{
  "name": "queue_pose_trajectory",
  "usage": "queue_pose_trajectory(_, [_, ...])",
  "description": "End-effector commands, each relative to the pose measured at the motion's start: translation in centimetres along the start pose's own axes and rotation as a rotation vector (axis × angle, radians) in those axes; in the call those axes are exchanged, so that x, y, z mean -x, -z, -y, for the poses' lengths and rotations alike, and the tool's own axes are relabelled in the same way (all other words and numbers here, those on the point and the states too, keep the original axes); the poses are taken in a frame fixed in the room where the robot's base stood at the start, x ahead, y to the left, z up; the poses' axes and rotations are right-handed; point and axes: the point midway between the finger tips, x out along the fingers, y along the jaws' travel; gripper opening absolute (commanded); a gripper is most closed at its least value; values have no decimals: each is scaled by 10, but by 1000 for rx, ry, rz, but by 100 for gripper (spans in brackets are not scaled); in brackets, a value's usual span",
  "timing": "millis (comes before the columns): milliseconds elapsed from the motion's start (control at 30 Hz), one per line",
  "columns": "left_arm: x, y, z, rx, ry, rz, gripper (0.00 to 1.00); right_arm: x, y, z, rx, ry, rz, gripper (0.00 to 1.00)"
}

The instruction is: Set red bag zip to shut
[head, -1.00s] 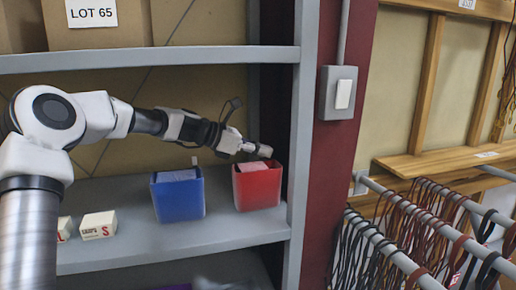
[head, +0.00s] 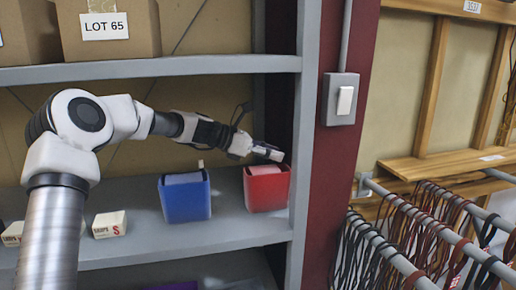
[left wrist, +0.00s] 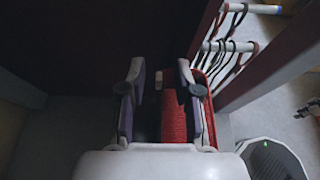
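In the head view the red bag (head: 267,190) stands upright on the middle shelf, close to the right post. It is boxy, with a paler red top. My left gripper (head: 274,154) is right above its top edge and covers part of it; I cannot see the zip's pull or tell whether the zip is open or shut. In the left wrist view the two fingers (left wrist: 162,85) are apart. Red textured material (left wrist: 173,118) of the bag shows between and below them, with a red rim outside the right finger. Nothing is clearly gripped. My right gripper is out of view.
A blue bag (head: 186,200) stands left of the red one, with a small pale tab at its top. Small white boxes (head: 110,225) sit further left. The upper shelf (head: 200,67) is above the arm. The grey post (head: 305,130) is close on the right.

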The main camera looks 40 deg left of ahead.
Motion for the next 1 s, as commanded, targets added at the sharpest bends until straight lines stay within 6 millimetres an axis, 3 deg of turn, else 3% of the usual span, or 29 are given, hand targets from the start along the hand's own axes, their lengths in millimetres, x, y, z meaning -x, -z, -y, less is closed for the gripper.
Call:
queue_pose_trajectory(300, [79, -2, 0, -2, -1, 8, 32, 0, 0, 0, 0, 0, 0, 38])
queue_pose_trajectory(433, [99, -2, 0, -3, 0, 4, 32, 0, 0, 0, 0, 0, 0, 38])
queue_pose_trajectory(800, [106, -1, 1, -1, 0, 0, 32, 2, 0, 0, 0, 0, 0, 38])
queue_pose_trajectory(933, [89, 1, 1, 10, -12, -3, 32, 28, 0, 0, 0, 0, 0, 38])
queue_pose_trajectory(1000, [82, 8, 0, 8, -18, -1, 32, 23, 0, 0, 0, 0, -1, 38])
